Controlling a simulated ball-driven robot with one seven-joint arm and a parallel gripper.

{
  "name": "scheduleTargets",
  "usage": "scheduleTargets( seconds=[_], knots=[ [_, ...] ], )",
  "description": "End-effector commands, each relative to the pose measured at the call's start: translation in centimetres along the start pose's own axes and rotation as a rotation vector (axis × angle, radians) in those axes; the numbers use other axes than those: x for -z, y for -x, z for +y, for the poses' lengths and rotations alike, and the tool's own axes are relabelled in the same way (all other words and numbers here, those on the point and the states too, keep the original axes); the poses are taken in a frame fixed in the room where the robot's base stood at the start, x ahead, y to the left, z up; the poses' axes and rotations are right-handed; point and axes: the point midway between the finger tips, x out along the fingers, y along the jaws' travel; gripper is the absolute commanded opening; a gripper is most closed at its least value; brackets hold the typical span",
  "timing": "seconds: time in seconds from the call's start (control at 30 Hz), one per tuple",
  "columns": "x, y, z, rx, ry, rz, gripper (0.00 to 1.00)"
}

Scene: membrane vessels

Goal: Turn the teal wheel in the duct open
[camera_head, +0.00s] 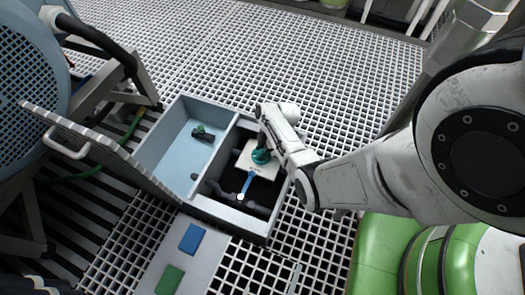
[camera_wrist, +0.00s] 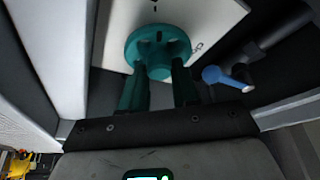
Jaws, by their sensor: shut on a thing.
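The teal wheel (camera_head: 261,156) sits on a pale plate (camera_head: 243,160) inside the dark right-hand compartment of an open duct (camera_head: 163,193). In the wrist view the wheel (camera_wrist: 158,42) shows as a spoked disc at the top middle, in front of the pale plate (camera_wrist: 215,14). My gripper (camera_wrist: 159,76) reaches it with two dark green fingers, one at each side of the wheel's lower part, and is shut on it. In the head view my gripper (camera_head: 262,143) comes down from above onto the wheel and partly hides it.
A blue lever (camera_head: 246,183) stands close beside the wheel; it also shows in the wrist view (camera_wrist: 228,77). Grey pipes (camera_head: 255,208) and the duct's walls surround the wheel closely. A hinged cover (camera_head: 95,145) stands open at left.

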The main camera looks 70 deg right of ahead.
Motion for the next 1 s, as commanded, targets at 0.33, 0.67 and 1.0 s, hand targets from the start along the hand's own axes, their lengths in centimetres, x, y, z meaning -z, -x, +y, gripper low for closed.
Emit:
scheduleTargets(
  seconds=[0.33,0.67,1.0],
  knots=[
    [-0.11,-0.07,-0.01,0.028,0.066,-0.002,0.0],
    [-0.11,-0.05,-0.02,0.029,0.068,-0.003,0.0],
    [-0.06,-0.03,0.02,0.028,0.068,-0.002,0.56]
  ],
)
